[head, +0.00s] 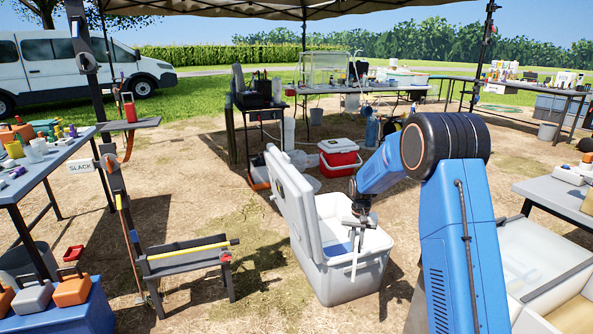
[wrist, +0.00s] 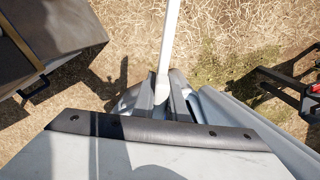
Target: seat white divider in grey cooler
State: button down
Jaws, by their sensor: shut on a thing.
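The grey cooler (head: 345,280) stands on the ground in the middle of the head view, its lid (head: 293,205) raised on the left side. The white divider shows as a narrow upright strip (head: 354,262) below my gripper (head: 359,224), at the cooler's opening. I cannot tell how far its lower end is inside the cooler. In the wrist view, my gripper (wrist: 163,92) is shut on the white divider (wrist: 169,35), which appears nearly edge-on and runs up out of the frame. My gripper's own parts hide the lower part of that view.
A low rack with a yellow bar (head: 190,248) stands left of the cooler. A red cooler with a white lid (head: 339,155) sits behind. A cluttered table (head: 45,165) is at left, a grey table (head: 556,199) at right. Bare ground lies between rack and cooler.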

aim_at(342, 240)
jog(key=i+j+z, duration=0.2)
jog(key=i+j, duration=0.2)
jog(key=i+j+z, duration=0.2)
jog(key=i+j, duration=0.2)
jog(key=i+j+z, duration=0.2)
jog(key=j, duration=0.45)
jog(key=i+l, duration=0.05)
jog(key=i, duration=0.1)
